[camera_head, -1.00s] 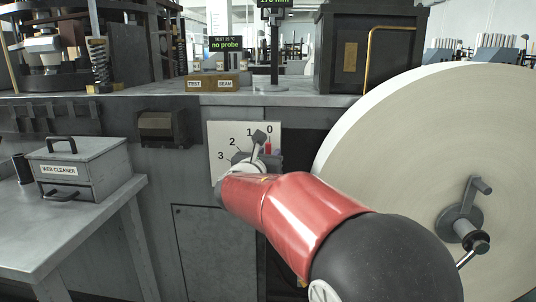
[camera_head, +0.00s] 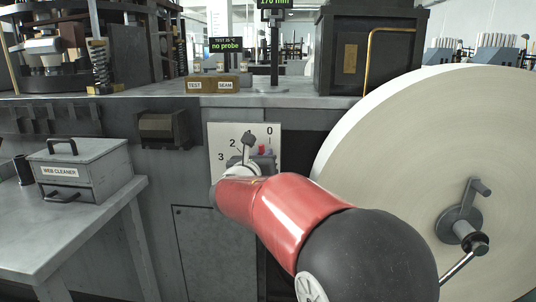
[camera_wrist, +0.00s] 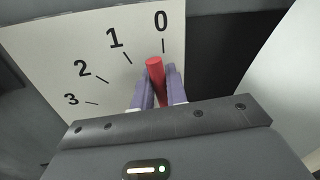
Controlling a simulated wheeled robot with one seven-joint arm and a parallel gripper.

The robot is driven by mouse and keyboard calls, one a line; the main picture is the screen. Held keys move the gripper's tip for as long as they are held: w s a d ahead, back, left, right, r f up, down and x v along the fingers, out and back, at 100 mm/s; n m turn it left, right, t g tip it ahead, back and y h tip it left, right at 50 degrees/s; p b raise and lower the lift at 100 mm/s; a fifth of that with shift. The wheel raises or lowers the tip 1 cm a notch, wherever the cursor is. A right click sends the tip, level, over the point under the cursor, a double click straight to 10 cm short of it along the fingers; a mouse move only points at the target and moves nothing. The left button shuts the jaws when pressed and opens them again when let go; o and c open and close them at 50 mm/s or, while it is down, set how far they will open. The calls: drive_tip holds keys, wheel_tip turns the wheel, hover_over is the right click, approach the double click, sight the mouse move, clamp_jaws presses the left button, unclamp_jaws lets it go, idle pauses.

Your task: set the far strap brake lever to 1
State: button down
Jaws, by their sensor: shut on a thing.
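The brake lever is a red rod (camera_wrist: 154,72) in front of a white dial plate (camera_wrist: 40,45) marked 0, 1, 2 and 3. In the wrist view its tip shows between the 0 and 1 marks, nearer the 0 tick. My gripper (camera_wrist: 158,76) is shut on the red lever, with one finger on each side. In the head view only a bit of the lever's red (camera_head: 262,149) shows beside my gripper (camera_head: 264,158). My wrist covers the lower dial and the 1 there. The lever's base is hidden.
A large pale roll (camera_head: 400,150) with a crank stands close on the right of my arm. A grey table (camera_head: 35,235) with a web cleaner box (camera_head: 80,168) is at the left. A dark block (camera_head: 163,128) juts out left of the dial.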

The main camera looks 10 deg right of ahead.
drive_tip(key=shift+w+a+f+n+p, duration=0.15)
drive_tip(key=shift+w+a+n, duration=0.05)
drive_tip(key=shift+a+n, duration=0.4)
drive_tip(key=shift+w+a+f+n+p, duration=0.15)
drive_tip(key=shift+a+n, duration=0.35)
drive_tip(key=shift+n, duration=0.1)
drive_tip(key=c, duration=1.5)
unclamp_jaws()
drive_tip(key=shift+s, duration=0.1)
drive_tip(key=v, duration=0.7)
drive_tip(key=shift+s, duration=0.3)
drive_tip(key=shift+a+f, duration=0.1)
drive_tip(key=shift+f, duration=0.05)
